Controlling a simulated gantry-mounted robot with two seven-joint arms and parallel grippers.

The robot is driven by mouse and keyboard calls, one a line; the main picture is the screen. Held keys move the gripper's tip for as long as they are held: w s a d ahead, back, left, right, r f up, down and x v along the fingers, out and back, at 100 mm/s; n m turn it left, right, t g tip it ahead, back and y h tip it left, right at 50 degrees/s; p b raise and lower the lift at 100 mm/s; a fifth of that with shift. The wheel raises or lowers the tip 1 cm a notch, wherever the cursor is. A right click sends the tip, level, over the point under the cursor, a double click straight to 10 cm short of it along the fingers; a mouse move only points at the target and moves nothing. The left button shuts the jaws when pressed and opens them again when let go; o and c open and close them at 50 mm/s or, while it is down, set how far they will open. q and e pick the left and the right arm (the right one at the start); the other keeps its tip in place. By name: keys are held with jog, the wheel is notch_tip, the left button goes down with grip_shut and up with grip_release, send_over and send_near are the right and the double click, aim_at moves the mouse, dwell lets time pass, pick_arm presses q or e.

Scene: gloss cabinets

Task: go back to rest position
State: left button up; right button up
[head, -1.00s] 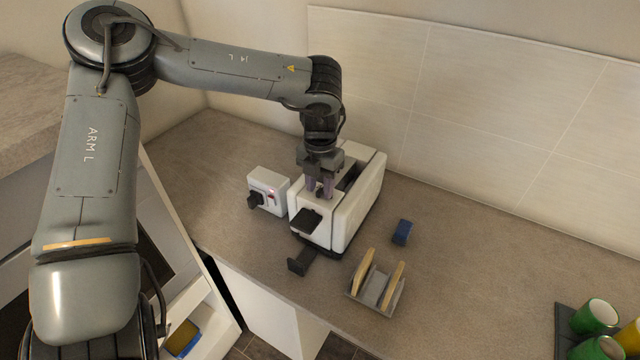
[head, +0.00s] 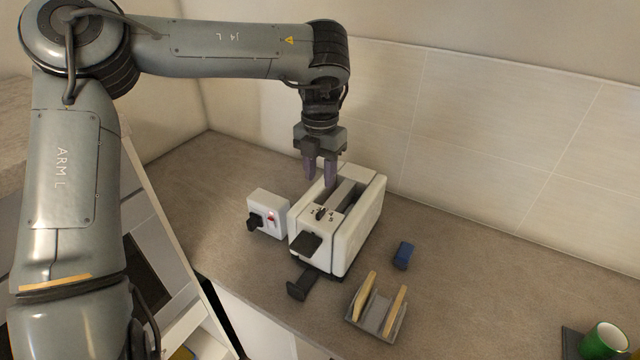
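My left arm comes in from the left and bends down at the wrist above the counter. My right gripper is not in view.
A grey rack (head: 378,314) holds two bread slices in front. A blue block (head: 403,255) lies to the right. A green cup (head: 604,340) is at lower right. The right counter is mostly clear.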

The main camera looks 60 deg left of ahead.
pick_arm(q)
jog(key=shift+r, duration=0.3)
